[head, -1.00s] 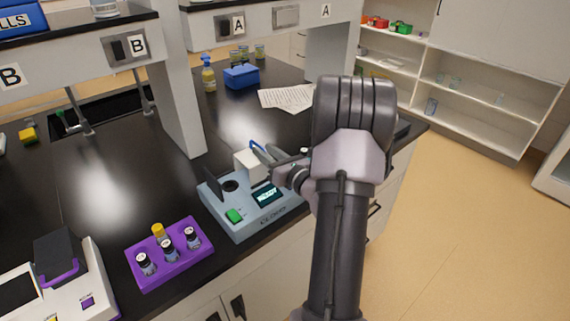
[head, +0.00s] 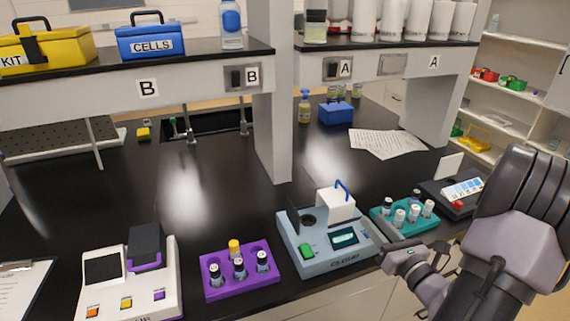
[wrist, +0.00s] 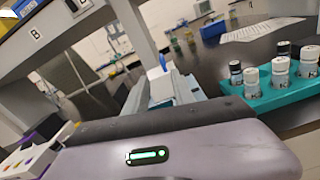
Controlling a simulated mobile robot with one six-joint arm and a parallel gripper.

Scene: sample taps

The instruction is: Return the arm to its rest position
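My arm stands at the right side of the head view. My gripper (head: 400,250) is in front of the teal rack, near the right end of the grey-blue CLOUD device. I see nothing clearly held. The CLOUD device (head: 342,262) has a dark raised lid, a green button and a lit screen. The teal rack (head: 384,223) holds several capped vials.
A purple rack (head: 235,289) with vials and a white device (head: 140,296) stand along the front of the black bench. A dark device (head: 448,205) stands right of the teal rack. Papers (head: 385,143) lie behind. A post (head: 275,130) and shelves rise above the bench.

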